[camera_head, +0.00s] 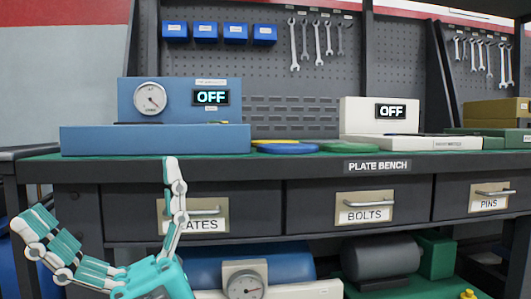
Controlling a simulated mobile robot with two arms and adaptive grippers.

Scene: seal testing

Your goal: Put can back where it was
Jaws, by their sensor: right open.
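I cannot make out a can in the head view. My right gripper (97,195), teal and white, is at the lower left in front of the bench. Its fingers are spread wide and nothing shows between them. One finger points up in front of the left drawer and covers part of its label. My left gripper is out of view.
The plate bench (378,166) carries a blue gauge unit (180,97), coloured discs (288,148) and a white unit (360,117), both displays reading OFF. Drawers (380,208) are shut. Below are a blue cylinder (205,268), a gauge (245,285) and a grey cylinder (380,258).

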